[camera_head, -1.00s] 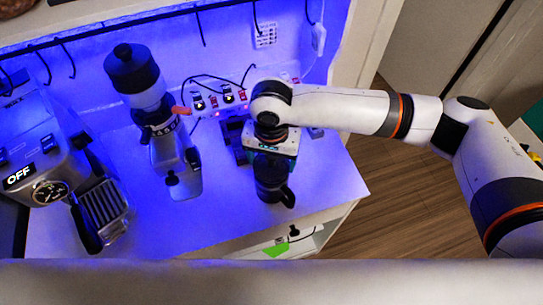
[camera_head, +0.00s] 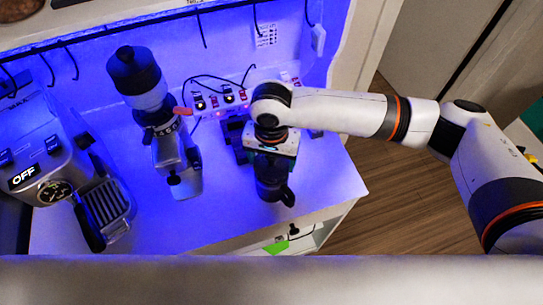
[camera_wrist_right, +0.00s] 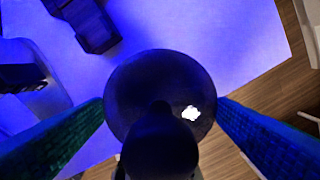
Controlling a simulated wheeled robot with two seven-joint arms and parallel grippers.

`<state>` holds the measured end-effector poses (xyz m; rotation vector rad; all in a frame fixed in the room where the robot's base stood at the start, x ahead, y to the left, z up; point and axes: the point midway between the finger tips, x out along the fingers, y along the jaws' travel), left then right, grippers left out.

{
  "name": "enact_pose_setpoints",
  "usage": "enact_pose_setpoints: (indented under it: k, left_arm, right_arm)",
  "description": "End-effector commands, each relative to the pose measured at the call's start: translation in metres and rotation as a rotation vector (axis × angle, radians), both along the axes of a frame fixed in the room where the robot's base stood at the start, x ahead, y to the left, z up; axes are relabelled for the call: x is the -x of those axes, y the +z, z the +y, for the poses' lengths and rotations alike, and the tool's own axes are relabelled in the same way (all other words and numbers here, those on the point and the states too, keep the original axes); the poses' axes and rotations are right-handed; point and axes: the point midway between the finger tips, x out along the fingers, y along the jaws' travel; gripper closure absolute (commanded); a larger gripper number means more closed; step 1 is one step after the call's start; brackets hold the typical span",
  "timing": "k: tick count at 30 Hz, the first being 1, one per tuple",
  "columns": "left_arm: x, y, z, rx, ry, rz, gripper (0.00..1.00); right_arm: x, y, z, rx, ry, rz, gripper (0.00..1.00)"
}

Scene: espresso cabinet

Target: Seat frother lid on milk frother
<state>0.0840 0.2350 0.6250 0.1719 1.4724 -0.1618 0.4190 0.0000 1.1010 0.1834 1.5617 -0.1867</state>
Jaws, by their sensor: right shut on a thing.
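My right gripper (camera_head: 274,160) points down over the right part of the counter. In the right wrist view its two fingers (camera_wrist_right: 160,112) stand on either side of a dark round lid with a knob (camera_wrist_right: 150,78), which they grip. The dark milk frother (camera_head: 270,190), with a handle on its right, stands directly below the gripper in the head view. The gripper hides its top there, so I cannot tell whether lid and frother touch or how level the lid sits. My left gripper is out of view.
A coffee grinder (camera_head: 160,110) stands left of the frother. An espresso machine (camera_head: 50,160) marked OFF is at the far left. A power strip with cables (camera_head: 229,97) lies behind. The counter (camera_head: 225,215) is clear between grinder and frother; its right edge is close.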

Motion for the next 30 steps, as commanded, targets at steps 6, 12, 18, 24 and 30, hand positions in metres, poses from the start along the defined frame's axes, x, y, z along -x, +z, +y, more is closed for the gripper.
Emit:
enact_pose_setpoints:
  k: [6,12,18,24,30]
  left_arm:
    - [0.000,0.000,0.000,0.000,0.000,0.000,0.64]
    - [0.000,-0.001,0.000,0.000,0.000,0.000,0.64]
    - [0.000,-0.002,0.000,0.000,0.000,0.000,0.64]
    - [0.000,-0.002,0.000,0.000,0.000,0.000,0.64]
    - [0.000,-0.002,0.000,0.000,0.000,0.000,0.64]
  right_arm:
    - [0.000,-0.003,0.000,0.000,0.000,0.001,0.44]
    - [0.000,-0.008,0.000,0.000,0.000,0.001,0.44]
    - [0.000,-0.013,0.000,0.000,0.000,0.001,0.44]
    - [0.000,-0.017,0.000,0.000,0.000,0.000,0.20]
    - [0.000,-0.017,0.000,0.000,0.000,0.000,0.00]
